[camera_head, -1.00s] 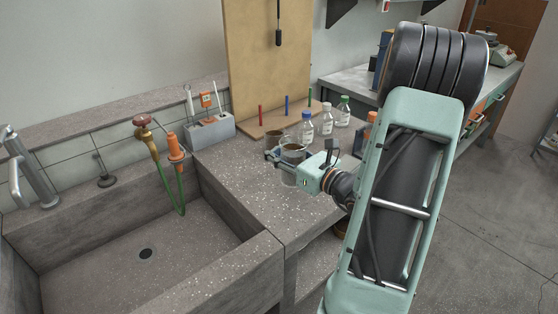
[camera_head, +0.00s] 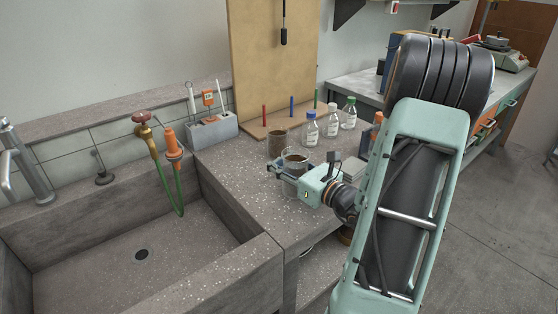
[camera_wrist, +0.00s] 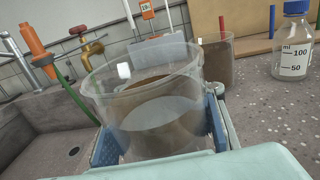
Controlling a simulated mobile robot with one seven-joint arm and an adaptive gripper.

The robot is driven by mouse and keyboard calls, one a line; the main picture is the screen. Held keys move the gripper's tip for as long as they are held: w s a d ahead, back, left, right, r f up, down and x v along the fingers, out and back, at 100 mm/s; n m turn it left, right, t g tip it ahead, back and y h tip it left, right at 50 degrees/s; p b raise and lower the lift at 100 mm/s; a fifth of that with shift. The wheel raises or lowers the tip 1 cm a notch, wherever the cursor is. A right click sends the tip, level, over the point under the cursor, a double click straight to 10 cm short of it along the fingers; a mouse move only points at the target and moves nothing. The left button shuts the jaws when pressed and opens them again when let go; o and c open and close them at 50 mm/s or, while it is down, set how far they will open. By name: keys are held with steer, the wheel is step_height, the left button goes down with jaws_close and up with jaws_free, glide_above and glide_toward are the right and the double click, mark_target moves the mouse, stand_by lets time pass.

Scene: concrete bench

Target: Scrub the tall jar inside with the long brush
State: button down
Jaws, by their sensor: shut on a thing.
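My gripper (camera_head: 284,168) is shut around a clear, open-topped jar (camera_head: 297,157) with brown staining inside. In the wrist view the jar (camera_wrist: 155,115) stands upright between my two blue finger pads, its mouth open and no brush in it. A second brown-stained jar (camera_head: 278,143) stands just behind it; it also shows in the wrist view (camera_wrist: 217,58). I cannot tell which is the tall jar. White-handled tools (camera_head: 219,97) stand in a grey holder block (camera_head: 210,131) at the back of the bench; their lower ends are hidden. A dark, long-handled tool (camera_head: 284,35) hangs before the board.
A deep stone sink (camera_head: 140,230) lies left of the bench, with a brass tap (camera_head: 148,130) and green hose. Bottles (camera_head: 310,130) stand behind my gripper to the right. Coloured pegs rise before the tan board (camera_head: 255,70). The bench front left of my gripper is clear.

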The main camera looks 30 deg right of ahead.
steer(key=c, duration=1.1)
jaws_free()
steer(key=shift+c, duration=0.2)
steer(key=shift+r, duration=0.15)
steer(key=p+v, duration=0.1)
steer(key=v, duration=1)
steer(key=shift+w+d+p, duration=0.1)
steer(key=shift+p, duration=0.2)
steer(key=shift+s, duration=0.55)
